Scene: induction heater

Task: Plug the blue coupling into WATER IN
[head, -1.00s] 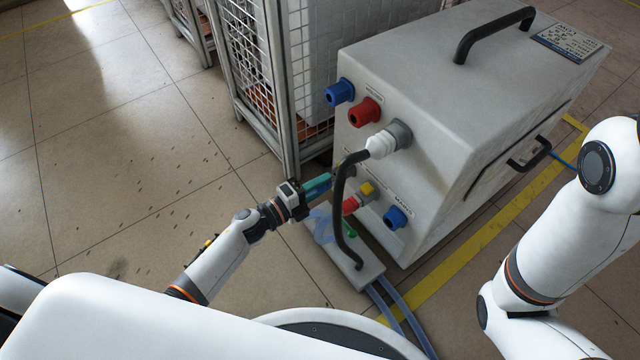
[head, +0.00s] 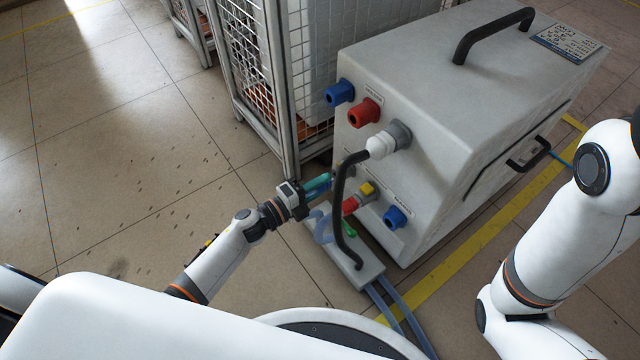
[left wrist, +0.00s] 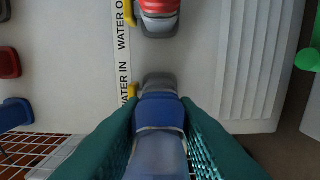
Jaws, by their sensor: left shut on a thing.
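My left gripper (head: 318,183) has green fingers shut on the blue coupling (left wrist: 159,112), with a clear bluish hose end below it in the left wrist view. The coupling's front end is in line with the grey WATER IN port (left wrist: 158,80) and meets or overlaps it there; I cannot tell whether it is seated. A yellow tab (left wrist: 132,90) shows beside the port. The WATER IN label (left wrist: 123,78) is partly covered by a finger. In the head view the black cable and my gripper hide most of the coupling and port. My right gripper is out of view.
A red coupling (head: 350,205) sits at the WATER OUT port. A black cable (head: 340,205) hangs from the white plug (head: 381,145) in front of my left gripper. The heater cabinet (head: 440,110) stands beside a wire cage (head: 262,90). Hoses (head: 388,305) run along the floor.

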